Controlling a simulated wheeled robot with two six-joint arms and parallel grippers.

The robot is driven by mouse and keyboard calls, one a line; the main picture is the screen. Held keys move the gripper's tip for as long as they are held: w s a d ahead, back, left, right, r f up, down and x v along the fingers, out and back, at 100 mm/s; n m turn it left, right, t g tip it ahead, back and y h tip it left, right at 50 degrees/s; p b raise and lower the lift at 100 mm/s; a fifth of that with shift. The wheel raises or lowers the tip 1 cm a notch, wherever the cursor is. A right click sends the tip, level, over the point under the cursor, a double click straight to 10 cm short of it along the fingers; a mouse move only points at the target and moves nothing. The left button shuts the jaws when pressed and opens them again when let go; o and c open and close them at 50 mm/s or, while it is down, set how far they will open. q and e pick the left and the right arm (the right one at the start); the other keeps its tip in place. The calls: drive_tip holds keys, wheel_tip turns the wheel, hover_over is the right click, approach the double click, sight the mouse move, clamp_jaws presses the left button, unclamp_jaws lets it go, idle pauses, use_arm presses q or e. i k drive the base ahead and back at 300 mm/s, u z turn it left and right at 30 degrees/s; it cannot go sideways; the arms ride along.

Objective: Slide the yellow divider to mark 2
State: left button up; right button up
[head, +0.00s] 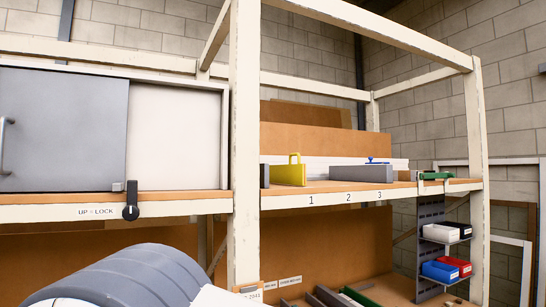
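The yellow divider (288,175) stands upright on the wooden shelf (330,186), with a yellow loop handle on its top. It stands a little left of the printed mark 1 (311,201). Mark 2 (348,198) is on the shelf's front edge farther right, and mark 3 (379,196) is right of that. A long grey block (361,174) sits on the shelf above marks 2 and 3, to the right of the divider, with a gap between them. Neither of my grippers is in view.
A cream post (244,130) rises just left of the divider. A grey sliding door (62,130) and a black latch (130,212) labelled UP = LOCK are on the left. A green clamp-like item (436,176) sits at the shelf's right end. Red, blue and white bins hang below right.

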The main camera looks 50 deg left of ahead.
sight(295, 175)
drive_tip(key=u, duration=1.4)
